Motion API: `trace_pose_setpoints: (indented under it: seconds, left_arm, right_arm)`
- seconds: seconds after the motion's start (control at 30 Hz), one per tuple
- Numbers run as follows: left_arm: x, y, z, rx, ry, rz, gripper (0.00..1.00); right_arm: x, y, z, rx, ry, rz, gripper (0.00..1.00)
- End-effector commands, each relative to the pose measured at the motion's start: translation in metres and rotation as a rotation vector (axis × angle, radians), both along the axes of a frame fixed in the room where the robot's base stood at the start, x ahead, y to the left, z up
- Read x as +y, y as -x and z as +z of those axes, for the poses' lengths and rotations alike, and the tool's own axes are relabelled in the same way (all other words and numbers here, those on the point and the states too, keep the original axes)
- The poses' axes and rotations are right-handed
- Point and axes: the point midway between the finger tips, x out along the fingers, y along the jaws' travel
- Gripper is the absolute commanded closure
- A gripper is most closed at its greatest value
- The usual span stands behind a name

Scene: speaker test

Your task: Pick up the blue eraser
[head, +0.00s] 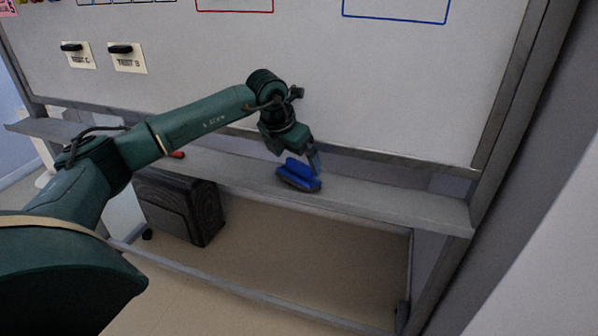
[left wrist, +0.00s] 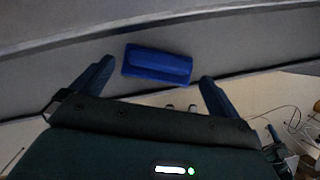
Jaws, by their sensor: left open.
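The blue eraser (head: 299,176) lies on the whiteboard's ledge (head: 375,198), with a dark underside. My left gripper (head: 314,163) is close above and beside the eraser in the head view and hides part of it. In the left wrist view, the eraser (left wrist: 157,63) lies ahead of and between the two fingers of my left gripper (left wrist: 155,85). The fingers are spread apart and hold nothing. I cannot tell whether a finger touches the eraser. My right gripper is in neither view.
The whiteboard (head: 400,90) rises behind the ledge. A red item (head: 177,154) lies on the ledge further left, partly behind my arm. Two labelled cards with black items (head: 127,57) are on the board. A black speaker-like box (head: 180,207) stands on the floor below.

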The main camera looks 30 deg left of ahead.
Motion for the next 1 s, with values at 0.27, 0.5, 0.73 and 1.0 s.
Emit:
trace_pose_setpoints:
  seconds: [0.27, 0.5, 0.73, 1.0]
  left_arm:
    - [-0.001, -0.009, -0.02, -0.001, 0.001, 0.001, 0.0]
    - [-0.001, -0.009, -0.02, -0.001, 0.0, 0.0, 0.07]
    - [-0.001, -0.009, -0.02, -0.001, 0.001, 0.001, 0.25]
    - [-0.001, -0.009, -0.02, -0.002, 0.001, 0.001, 0.43]
  right_arm:
    - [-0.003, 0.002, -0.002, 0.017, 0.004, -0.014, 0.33]
    - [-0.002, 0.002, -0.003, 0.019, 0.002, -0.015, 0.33]
    - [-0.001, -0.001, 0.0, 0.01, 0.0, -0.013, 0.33]
    - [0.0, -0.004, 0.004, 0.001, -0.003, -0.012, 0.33]
